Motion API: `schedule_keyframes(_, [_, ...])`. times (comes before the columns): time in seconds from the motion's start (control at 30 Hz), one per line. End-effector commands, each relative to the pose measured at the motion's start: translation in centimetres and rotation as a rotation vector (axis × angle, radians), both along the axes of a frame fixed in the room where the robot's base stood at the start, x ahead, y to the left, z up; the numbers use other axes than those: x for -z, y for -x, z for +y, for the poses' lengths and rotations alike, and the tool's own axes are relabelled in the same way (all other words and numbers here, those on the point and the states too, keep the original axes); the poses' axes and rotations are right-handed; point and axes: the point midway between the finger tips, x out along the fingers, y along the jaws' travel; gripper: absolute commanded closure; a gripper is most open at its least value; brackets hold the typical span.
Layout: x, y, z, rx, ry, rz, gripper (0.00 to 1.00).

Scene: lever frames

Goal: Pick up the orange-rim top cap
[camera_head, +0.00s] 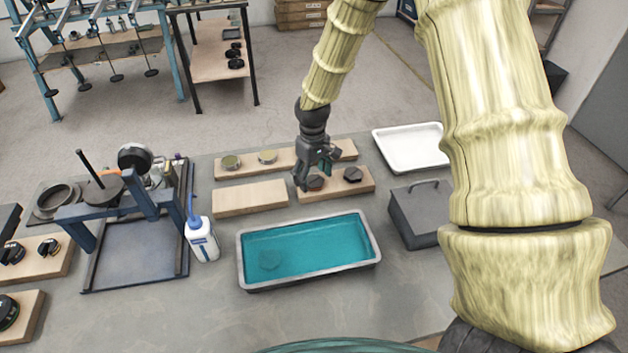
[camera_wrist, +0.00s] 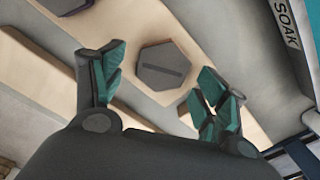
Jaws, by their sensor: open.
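A reddish-brown cap (camera_head: 315,182) sits on a wooden board (camera_head: 338,188) beyond the teal tray. I take it for the orange-rim top cap, but no clear orange rim shows. My gripper (camera_head: 314,173) is just above it, pointing down. In the wrist view a grey hexagonal cap with a slot (camera_wrist: 165,67) lies between and beyond the open fingers of my gripper (camera_wrist: 162,85), which hold nothing. A second, dark cap (camera_head: 352,174) is on the same board to the right. It shows partly at the top left of the wrist view (camera_wrist: 65,4).
A tray of teal liquid (camera_head: 375,258) with a round shape in it stands in front. A white bottle (camera_head: 202,240) and a press-like stand are left. A grey lidded box (camera_head: 415,212) and white tray (camera_head: 412,150) are right. An empty board (camera_head: 250,198) lies left of the caps.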

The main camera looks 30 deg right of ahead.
Motion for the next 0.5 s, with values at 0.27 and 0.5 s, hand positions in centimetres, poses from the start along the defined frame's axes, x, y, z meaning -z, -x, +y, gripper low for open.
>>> schedule_keyframes(0.27, [0.42,-0.02,0.05,0.0,0.0,-0.001,0.27])
schedule_keyframes(0.5, [0.39,-0.01,0.04,0.0,0.0,0.0,0.58])
